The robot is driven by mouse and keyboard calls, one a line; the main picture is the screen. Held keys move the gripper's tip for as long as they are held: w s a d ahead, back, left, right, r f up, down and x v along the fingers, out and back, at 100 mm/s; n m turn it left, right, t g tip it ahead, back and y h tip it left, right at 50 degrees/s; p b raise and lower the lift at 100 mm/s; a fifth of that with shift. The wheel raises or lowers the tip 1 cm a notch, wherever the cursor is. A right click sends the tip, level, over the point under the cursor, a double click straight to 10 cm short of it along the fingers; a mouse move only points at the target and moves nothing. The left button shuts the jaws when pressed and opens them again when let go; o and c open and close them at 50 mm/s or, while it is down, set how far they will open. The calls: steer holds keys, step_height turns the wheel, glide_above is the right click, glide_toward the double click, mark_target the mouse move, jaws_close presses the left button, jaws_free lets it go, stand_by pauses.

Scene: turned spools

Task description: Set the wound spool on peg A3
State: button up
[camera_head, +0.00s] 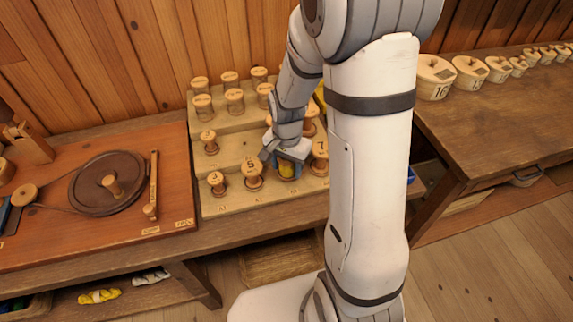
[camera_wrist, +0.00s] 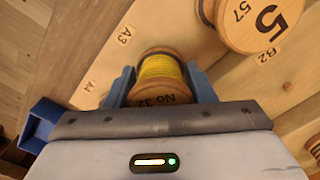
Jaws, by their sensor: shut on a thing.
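The wound spool, with yellow thread and a wooden end marked "No 32", shows in the wrist view (camera_wrist: 160,72) between the two blue fingers of my gripper (camera_wrist: 160,85). My gripper is shut on it. In the head view my gripper (camera_head: 287,160) is low over the front of the stepped wooden rack (camera_head: 250,205), with the yellow spool (camera_head: 287,170) under it. The A3 label (camera_wrist: 98,38) lies just beside the spool in the wrist view. Peg A3 itself is hidden, and I cannot tell whether the spool is around it.
A spool marked 5 (camera_wrist: 262,18) stands close by, near label B2 (camera_wrist: 268,56). A spool marked 7 (camera_head: 319,155) stands just right of my gripper. More spools fill the back steps. A board with a dark wheel (camera_head: 90,190) lies left. A blue container (camera_wrist: 42,122) is low at left in the wrist view.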

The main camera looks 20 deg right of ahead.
steer(key=shift+f+b, duration=0.55)
steer(key=shift+f, duration=0.1)
stand_by(0.3)
steer(key=o, duration=0.7)
steer(key=shift+r, duration=0.15)
step_height(320, 180, up, 11)
steer(key=p, duration=0.8)
steer(key=shift+f, duration=0.2)
steer(key=shift+r, duration=0.15)
steer(key=shift+s+r, duration=0.1)
steer(key=shift+r, duration=0.3)
steer(key=s+r+n+t, duration=0.3)
steer(key=s+r+n, duration=0.5)
steer(key=s+r, duration=0.5)
steer(key=shift+s+d+r+n, duration=0.2)
steer(key=shift+s+r+n, duration=0.2)
steer(key=shift+r, duration=0.55)
